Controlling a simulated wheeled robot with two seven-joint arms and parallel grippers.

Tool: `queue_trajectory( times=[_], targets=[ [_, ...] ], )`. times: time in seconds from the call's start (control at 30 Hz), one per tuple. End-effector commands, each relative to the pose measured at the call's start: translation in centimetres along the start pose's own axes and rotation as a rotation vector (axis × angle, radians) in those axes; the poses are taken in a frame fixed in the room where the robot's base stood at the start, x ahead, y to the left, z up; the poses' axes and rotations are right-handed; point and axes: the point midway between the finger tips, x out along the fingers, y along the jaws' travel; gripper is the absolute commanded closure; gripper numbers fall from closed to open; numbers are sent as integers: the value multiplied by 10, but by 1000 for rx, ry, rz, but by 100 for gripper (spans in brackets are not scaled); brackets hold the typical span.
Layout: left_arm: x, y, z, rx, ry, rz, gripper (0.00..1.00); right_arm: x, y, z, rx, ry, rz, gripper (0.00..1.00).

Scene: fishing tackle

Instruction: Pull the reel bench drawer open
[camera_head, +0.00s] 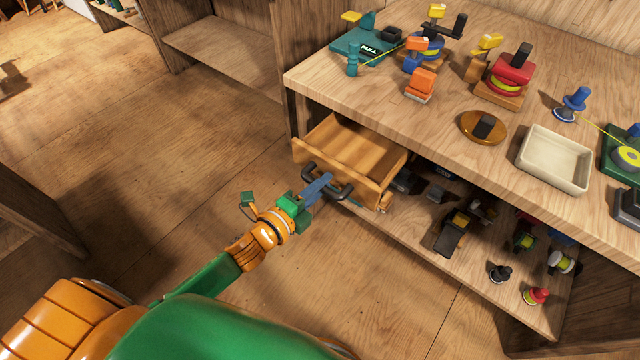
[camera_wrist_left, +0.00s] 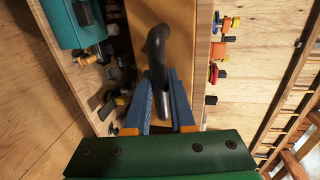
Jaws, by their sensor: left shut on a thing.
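The reel bench drawer (camera_head: 352,147) is a light wooden box that stands partly pulled out from under the left end of the bench top (camera_head: 440,110). Its inside looks empty. A dark curved handle (camera_head: 343,191) is on its front. My left gripper (camera_head: 318,188) is at the drawer front with its blue fingers closed around the handle. In the left wrist view the black handle (camera_wrist_left: 158,62) runs between the two blue fingers (camera_wrist_left: 163,105). My right gripper does not show in either view.
The bench top holds several reels, a cream tray (camera_head: 553,159) and a round wooden disc (camera_head: 483,126). A lower shelf (camera_head: 470,245) under the bench carries several small parts. The floor (camera_head: 150,150) left of the drawer is clear.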

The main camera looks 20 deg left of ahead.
Motion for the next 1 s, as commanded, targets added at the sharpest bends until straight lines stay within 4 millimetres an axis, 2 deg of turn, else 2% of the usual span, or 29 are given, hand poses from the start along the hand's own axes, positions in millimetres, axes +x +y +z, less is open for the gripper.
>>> queue_trajectory(
  times=[0.23,0.27,0.3,0.37,0.7,1.0],
  targets=[
    [0,0,0,0,0,0,100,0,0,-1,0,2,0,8],
    [0,0,0,0,0,0,73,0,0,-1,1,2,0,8],
    [0,0,0,0,0,0,62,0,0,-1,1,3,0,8],
    [0,0,0,0,0,0,48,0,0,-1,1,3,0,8],
    [-4,0,0,0,0,0,48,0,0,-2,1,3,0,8],
    [-53,1,0,-1,0,3,48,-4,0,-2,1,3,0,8]
  ],
)
